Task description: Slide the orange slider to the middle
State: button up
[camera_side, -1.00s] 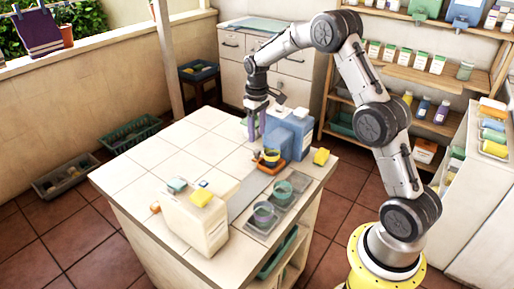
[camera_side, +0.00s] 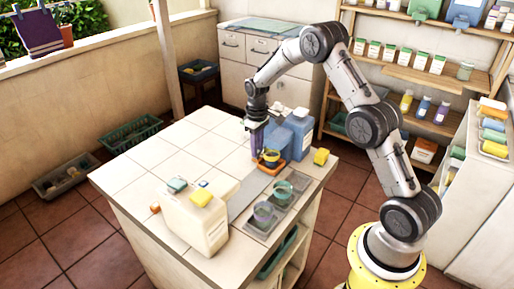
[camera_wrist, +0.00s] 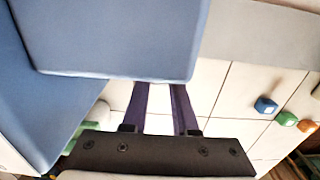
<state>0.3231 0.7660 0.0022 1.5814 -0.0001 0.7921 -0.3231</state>
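The orange slider (camera_side: 269,168) shows in the side view as a flat orange base at the far end of a grey strip (camera_side: 242,197) on the tiled counter. A dark cup with a yellow band (camera_side: 271,156) stands on it. My gripper (camera_side: 257,152) is just behind and left of the slider, its purple fingers pointing down close to the cup. I cannot tell whether they touch it. In the wrist view the two fingers (camera_wrist: 160,100) are apart, with only white tile visible between them. The slider is not recognisable in the wrist view.
Blue containers (camera_side: 300,132) stand right beside my gripper and fill the wrist view's left side (camera_wrist: 110,35). The counter's left part is clear.

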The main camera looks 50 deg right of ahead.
grip_shut()
dwell(1.0)
